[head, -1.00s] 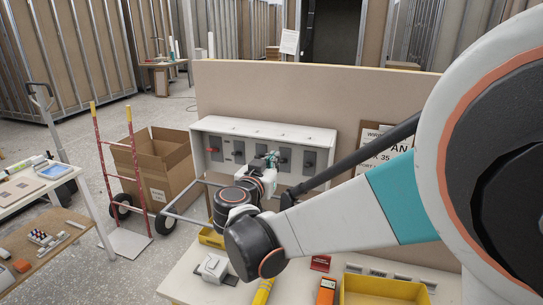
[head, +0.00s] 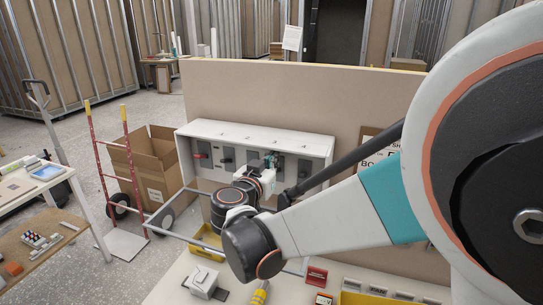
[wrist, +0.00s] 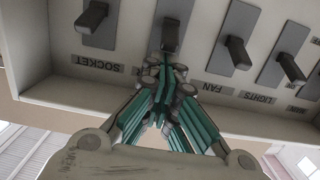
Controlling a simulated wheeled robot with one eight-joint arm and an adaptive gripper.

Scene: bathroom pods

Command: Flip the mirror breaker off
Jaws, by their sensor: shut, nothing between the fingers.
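The breaker box (head: 300,143) is a pale shallow cabinet against a tan partition, with a row of grey breakers with dark levers. In the wrist view the box (wrist: 60,90) is close. The SOCKET breaker (wrist: 93,18), FAN breaker (wrist: 237,50) and LIGHTS breaker (wrist: 290,68) have readable labels. Another breaker lever (wrist: 170,36) sits between SOCKET and FAN; its label is hidden behind my fingers. No mirror label is readable. My gripper (wrist: 165,66) is shut and empty, its tips just below that lever; contact cannot be told. It also shows before the box in the head view (head: 270,160).
A red lever (head: 201,156) shows at the box's left. A pale bench (head: 172,290) below holds a white device (head: 203,281), yellow bins (head: 207,243) and a red block (head: 316,276). A cardboard box (head: 152,165) and red hand truck (head: 104,165) stand left.

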